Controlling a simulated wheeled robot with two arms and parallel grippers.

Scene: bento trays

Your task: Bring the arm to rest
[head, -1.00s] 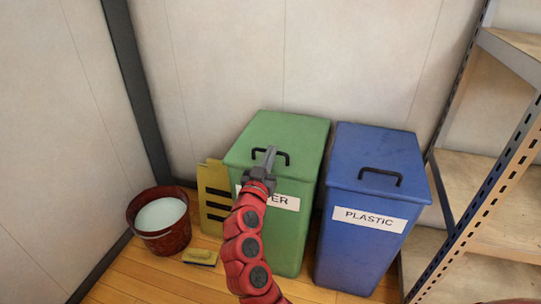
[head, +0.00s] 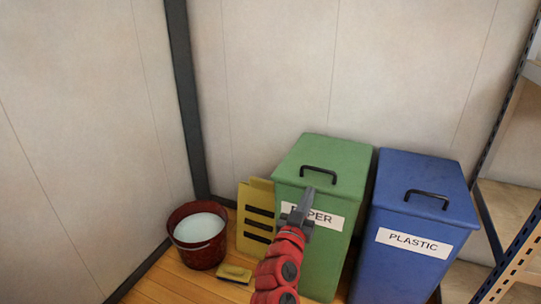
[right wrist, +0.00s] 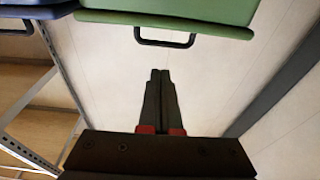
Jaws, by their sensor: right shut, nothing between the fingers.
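My right gripper (head: 305,203) is shut and empty. In the head view it appears in front of the green bin (head: 345,160), covering part of its PAPER label. The gripper's red arm comes up from the bottom edge. In the right wrist view the two dark fingers (right wrist: 158,80) lie together, pointing toward the green bin's black handle (right wrist: 166,42), with no visible contact. My left gripper is not in view.
A blue bin (head: 425,190) labelled PLASTIC stands right of the green one. A metal shelf (head: 510,215) is at the far right. A red bucket (head: 198,250), a yellow folded sign (head: 250,225) and a yellow sponge-like block (head: 234,273) are on the floor at left.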

